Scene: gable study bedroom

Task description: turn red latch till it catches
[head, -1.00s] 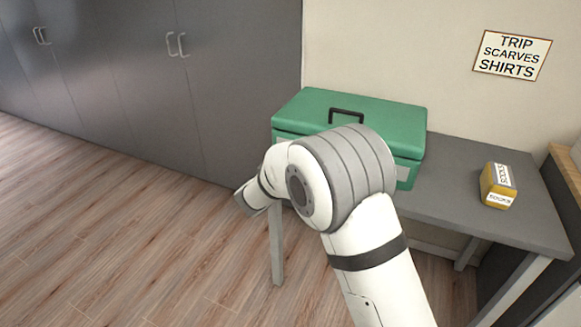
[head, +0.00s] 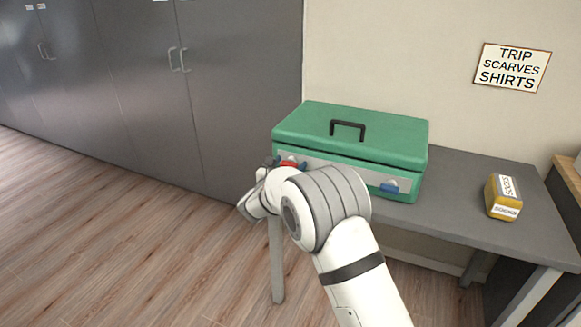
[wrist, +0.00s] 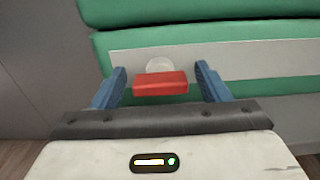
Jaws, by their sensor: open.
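The red latch (head: 292,164) is on the left part of the front of the green case (head: 400,138). In the wrist view the red latch (wrist: 160,84) lies level as a short bar below a pale round piece on the grey strip. My gripper (wrist: 160,88) is open, with one blue finger on each side of the red latch and a gap to both. A blue latch (head: 389,187) is on the right part of the case front. The case lid looks lowered.
The case stands on a grey table (head: 450,205). A yellow labelled box (head: 503,197) is on the table at right. A sign (head: 512,67) hangs on the wall. Grey cabinets (head: 150,100) stand at left. The floor at left is clear.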

